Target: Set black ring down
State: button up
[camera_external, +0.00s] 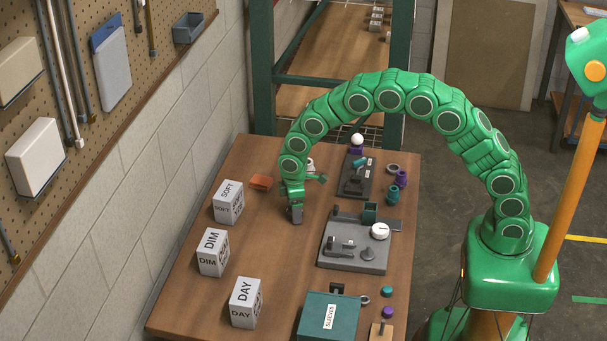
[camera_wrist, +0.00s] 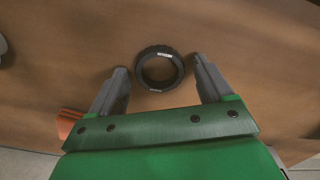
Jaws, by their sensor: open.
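The black ring (camera_wrist: 141,70) shows in the wrist view, with brown tabletop visible through its hole and small pale marks on its rim. It appears to lie flat on the table (camera_external: 270,205). My gripper (camera_wrist: 160,68) is open, one grey finger on each side of the ring, with a narrow gap showing on both sides. In the external view my gripper (camera_external: 295,214) is low over the table, right of the SOFT box; I cannot make out the ring there.
White boxes marked SOFT (camera_external: 228,202), DIM (camera_external: 213,252) and DAY (camera_external: 245,303) stand along the left. An orange tray (camera_external: 261,183) is close behind my gripper. A grey fixture plate (camera_external: 352,256) lies to the right, a teal SLEEVES box (camera_external: 328,318) in front.

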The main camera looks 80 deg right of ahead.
notch_tip(320, 180, up, 11)
jog(key=s+a+r+m, duration=0.1)
jog(key=s+a+r, duration=0.1)
jog(key=s+r, duration=0.7)
jog(key=s+a+r+m+g, duration=0.1)
jog(key=s+r, duration=0.1)
jog(key=s, duration=1.8)
jog(key=s+a+r+m, duration=0.1)
jog(key=s+r+m, duration=0.1)
jog(key=s, duration=1.8)
jog(key=shift+s+r+m+g, duration=0.15)
jog(key=shift+s+m+g, duration=0.15)
jog(key=shift+g, duration=0.1)
